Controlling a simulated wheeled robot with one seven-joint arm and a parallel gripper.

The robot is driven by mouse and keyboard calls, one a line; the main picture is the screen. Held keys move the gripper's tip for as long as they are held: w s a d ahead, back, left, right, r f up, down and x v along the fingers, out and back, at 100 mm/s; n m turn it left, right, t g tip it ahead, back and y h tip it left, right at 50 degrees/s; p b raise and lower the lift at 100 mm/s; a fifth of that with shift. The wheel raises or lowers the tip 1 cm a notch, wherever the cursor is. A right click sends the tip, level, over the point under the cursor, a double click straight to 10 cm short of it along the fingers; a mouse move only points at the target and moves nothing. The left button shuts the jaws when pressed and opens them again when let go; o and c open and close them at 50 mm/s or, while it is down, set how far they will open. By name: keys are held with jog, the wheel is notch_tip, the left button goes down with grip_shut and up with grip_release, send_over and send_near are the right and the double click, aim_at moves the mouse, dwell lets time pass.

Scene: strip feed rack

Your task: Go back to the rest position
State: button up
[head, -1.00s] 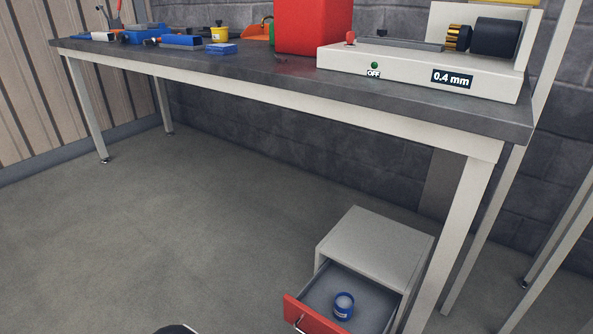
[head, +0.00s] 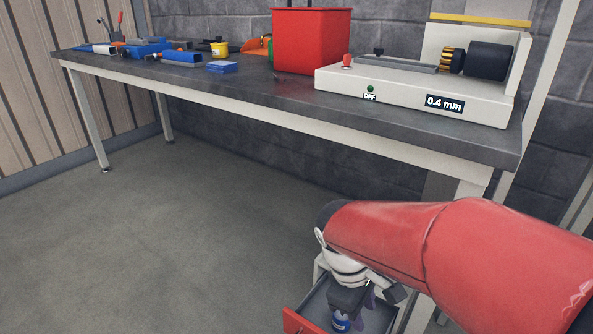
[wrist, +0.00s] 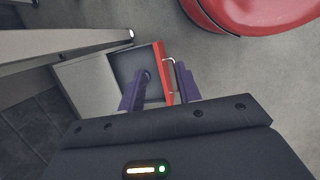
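My gripper (wrist: 160,73) is open, its two purple fingers apart with nothing held between them. In the head view my gripper (head: 354,302) hangs below my red arm, over the open drawer. The drawer, with its red front (wrist: 161,72), is pulled out of a small grey cabinet (wrist: 88,86). A small blue round container (head: 341,323) sits in the drawer, partly hidden by my gripper. It also shows in the wrist view (wrist: 146,75), near the left finger.
The workbench (head: 290,110) carries a red bin (head: 312,42), a white machine (head: 400,92) labelled OFF and 0.4 mm, a yellow pot (head: 220,48) and blue items at the left. A bench leg stands beside the cabinet. The floor left of the cabinet is clear.

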jog(key=s+d+r+m+t+y+p, duration=0.1)
jog(key=s+d+r+m+t+y, duration=0.2)
jog(key=s+r+m+t, duration=0.3)
notch_tip(320, 180, up, 4)
jog(key=s+m, duration=0.1)
jog(key=m, duration=0.3)
jog(key=shift+d+m+p, duration=0.15)
jog(key=shift+m+p, duration=0.15)
jog(key=shift+d, duration=0.1)
dwell(0.7)
